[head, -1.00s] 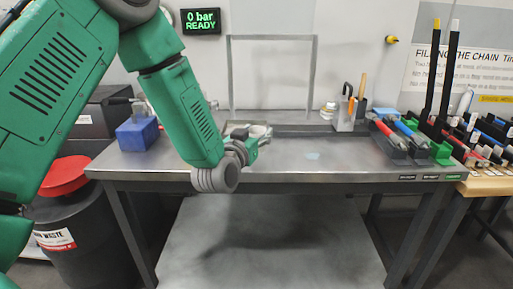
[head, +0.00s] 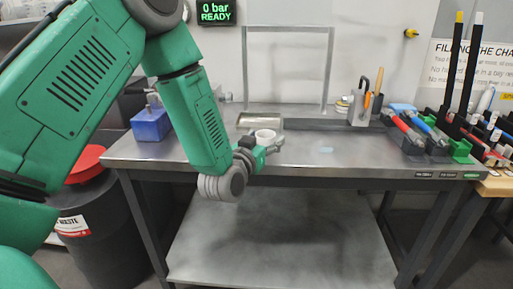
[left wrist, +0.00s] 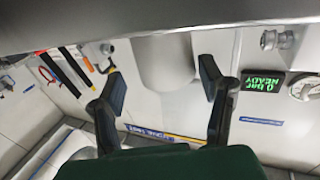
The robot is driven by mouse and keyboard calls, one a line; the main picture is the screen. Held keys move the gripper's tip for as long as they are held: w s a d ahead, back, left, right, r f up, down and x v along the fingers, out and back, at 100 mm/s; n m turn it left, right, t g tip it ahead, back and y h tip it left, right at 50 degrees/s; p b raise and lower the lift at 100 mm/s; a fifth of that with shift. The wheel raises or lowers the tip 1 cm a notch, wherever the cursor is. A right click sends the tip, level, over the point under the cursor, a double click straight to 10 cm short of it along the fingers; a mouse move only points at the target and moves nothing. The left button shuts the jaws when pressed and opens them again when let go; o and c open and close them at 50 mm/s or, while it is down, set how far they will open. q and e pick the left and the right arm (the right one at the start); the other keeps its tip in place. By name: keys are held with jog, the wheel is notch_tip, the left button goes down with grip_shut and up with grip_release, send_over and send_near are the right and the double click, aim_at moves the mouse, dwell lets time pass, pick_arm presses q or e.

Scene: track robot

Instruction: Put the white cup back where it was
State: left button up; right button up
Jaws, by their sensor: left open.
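The white cup (head: 265,135) stands upright on the grey metal workbench (head: 340,163), left of its middle. My left gripper (head: 268,150) is open at the cup, low over the bench top. In the left wrist view, which is upside down, the pale cup (left wrist: 165,60) shows between the two dark, spread fingers of the left gripper (left wrist: 160,78). I cannot tell whether a finger touches it. A pale patch (head: 326,150) lies on the bench right of the cup. My right gripper is not in view.
A metal tray (head: 246,119) lies behind the cup. A blue box (head: 151,124) stands at the bench's left end. A grey tool holder (head: 360,109) and red and blue tools (head: 405,128) are at the right. The bench's middle is mostly clear.

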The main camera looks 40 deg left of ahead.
pick_arm(q)
jog(key=s+d, duration=0.2)
jog(key=s, duration=0.8)
jog(key=s+d+f+m+g+h, duration=0.15)
jog(key=s+f+g, duration=0.35)
jog(key=f, duration=0.6)
jog(key=s+d+f+m+g+h, duration=0.15)
jog(key=s+d+f+g, duration=0.35)
jog(key=f, duration=0.6)
jog(key=s+f+g, duration=0.3)
jog(key=s+f, duration=0.1)
jog(key=s, duration=0.5)
jog(key=s+f+g, duration=0.4)
jog(key=s+f, duration=0.1)
jog(key=s, duration=0.3)
jog(key=shift+s+a+f, duration=0.15)
jog(key=shift+s+a, duration=0.05)
jog(key=shift+s, duration=0.15)
jog(key=shift+a, duration=0.2)
jog(key=shift+w+d, duration=0.1)
jog(key=shift+d, duration=0.15)
